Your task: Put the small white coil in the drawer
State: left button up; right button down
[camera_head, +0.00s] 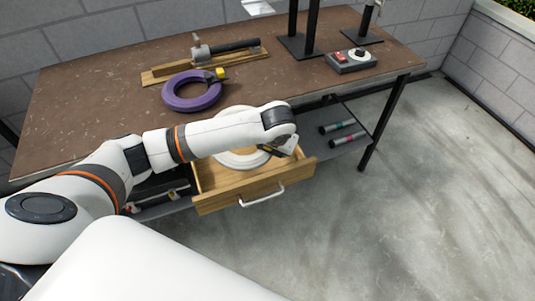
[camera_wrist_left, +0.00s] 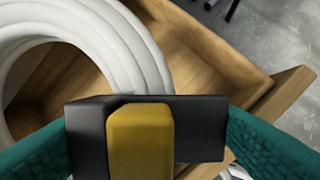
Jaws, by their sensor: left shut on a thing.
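The white coil (camera_head: 238,160) is at the open wooden drawer (camera_head: 245,195), partly hidden by my left arm. In the left wrist view the coil (camera_wrist_left: 140,45) lies over the drawer's inside (camera_wrist_left: 205,62), with a black and yellow clip (camera_wrist_left: 140,140) in front. My left gripper (camera_head: 274,150) is shut on this clip, its teal fingers at both sides in the left wrist view (camera_wrist_left: 150,145). I cannot tell whether the coil touches the drawer floor. My right gripper is not in view.
A purple coil (camera_head: 192,104) with a yellow clip lies on the brown table (camera_head: 110,95). A wooden board with a tool (camera_head: 215,58), black stands and a small control box (camera_head: 351,60) are farther back. Two dark cylinders lie on the lower shelf (camera_head: 350,150), right of the drawer.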

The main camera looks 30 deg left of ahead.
pick_arm(q)
jog(key=x, duration=0.3)
jog(key=shift+s+a+f, duration=0.1)
jog(key=shift+s+f, duration=0.05)
jog(key=shift+f, duration=0.25)
jog(key=x, duration=0.2)
jog(key=shift+s+a+f, duration=0.1)
jog(key=shift+a+f, duration=0.05)
jog(key=shift+f, duration=0.15)
jog(key=shift+w+a+r+g+h, duration=0.2)
jog(key=shift+r+g+h, duration=0.1)
jog(key=shift+r+g, duration=0.1)
jog(key=shift+w+a+f+g+h, duration=0.1)
jog(key=shift+w+a+g+h, duration=0.15)
jog(key=shift+g+h, duration=0.55)
jog(key=shift+d+f, duration=0.1)
jog(key=shift+f, duration=0.75)
jog(key=shift+f, duration=0.1)
jog(key=o, duration=1.5)
jog(key=shift+s, duration=0.1)
jog(key=shift+o, duration=0.2)
